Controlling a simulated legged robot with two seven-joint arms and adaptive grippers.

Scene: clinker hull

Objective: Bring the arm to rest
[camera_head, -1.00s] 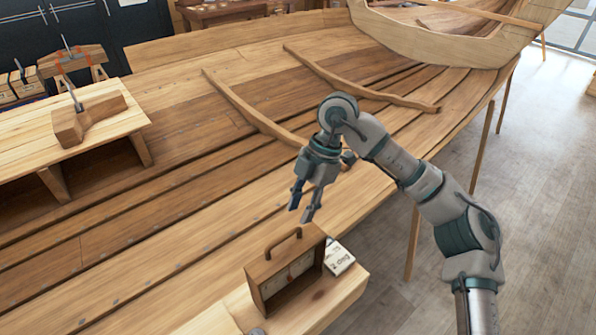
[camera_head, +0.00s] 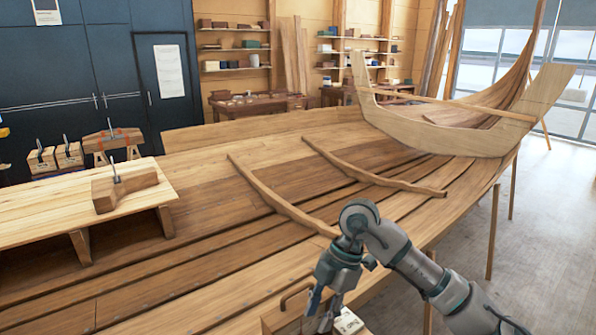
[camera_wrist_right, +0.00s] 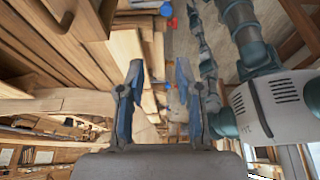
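My right arm comes in from the lower right in the head view. Its gripper (camera_head: 322,308) points down, over the near side of the hull, beside a wooden box with a carrying handle (camera_head: 290,296). In the right wrist view the two blue-lined fingers (camera_wrist_right: 158,75) stand apart with nothing between them, so the gripper is open and empty. My left gripper is in neither view.
The planked hull (camera_head: 200,285) fills the middle, with two curved ribs (camera_head: 375,172) lying on it. A white labelled block (camera_head: 347,322) sits beside the gripper. A bench (camera_head: 40,218) with a clamped wooden block (camera_head: 125,188) is at left. Open floor (camera_head: 545,240) lies right.

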